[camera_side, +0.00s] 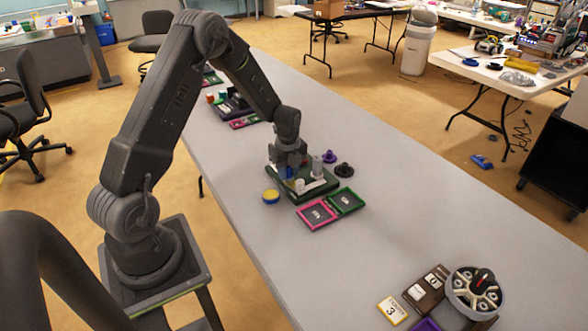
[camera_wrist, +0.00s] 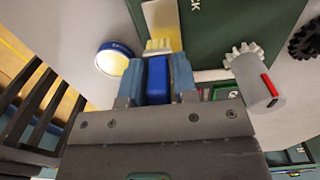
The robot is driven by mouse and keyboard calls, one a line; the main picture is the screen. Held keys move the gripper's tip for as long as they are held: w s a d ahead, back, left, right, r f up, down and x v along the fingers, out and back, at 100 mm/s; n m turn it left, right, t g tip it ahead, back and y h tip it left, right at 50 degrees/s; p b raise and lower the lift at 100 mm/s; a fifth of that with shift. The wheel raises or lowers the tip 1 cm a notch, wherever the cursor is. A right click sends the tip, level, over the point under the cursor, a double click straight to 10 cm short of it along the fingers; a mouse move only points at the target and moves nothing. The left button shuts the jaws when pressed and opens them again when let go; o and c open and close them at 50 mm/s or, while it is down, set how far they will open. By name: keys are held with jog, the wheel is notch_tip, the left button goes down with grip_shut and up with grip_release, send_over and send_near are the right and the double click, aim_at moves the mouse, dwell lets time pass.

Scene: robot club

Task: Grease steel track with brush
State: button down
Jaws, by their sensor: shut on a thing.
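My gripper (camera_wrist: 158,82) is shut on the blue handle of the brush (camera_wrist: 157,70), and its pale bristles point away from the jaws. In the side view my gripper (camera_side: 291,166) is low over the green board (camera_side: 318,192). A flat pale strip with a yellowish side, apparently the steel track (camera_wrist: 160,16), lies on the green board in the wrist view. The bristles are at its near end; I cannot tell whether they touch it. The round blue tin with a yellow top (camera_side: 271,196) stands left of the board; it also shows in the wrist view (camera_wrist: 113,60).
A grey cylinder with a red mark (camera_wrist: 256,84) and a white gear (camera_wrist: 243,53) are close on the right. A black gear (camera_side: 344,170) and a purple piece (camera_side: 329,156) lie beyond the board. Pink (camera_side: 317,214) and green (camera_side: 347,200) trays sit in front.

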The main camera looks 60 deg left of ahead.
jog(key=shift+s, duration=0.55)
jog(key=shift+a, duration=0.7)
jog(key=shift+w, duration=1.85)
jog(key=shift+w+a, duration=0.2)
jog(key=shift+a, duration=0.4)
jog(key=shift+s+a, duration=0.15)
jog(key=shift+s, duration=2)
notch_tip(320, 180, up, 8)
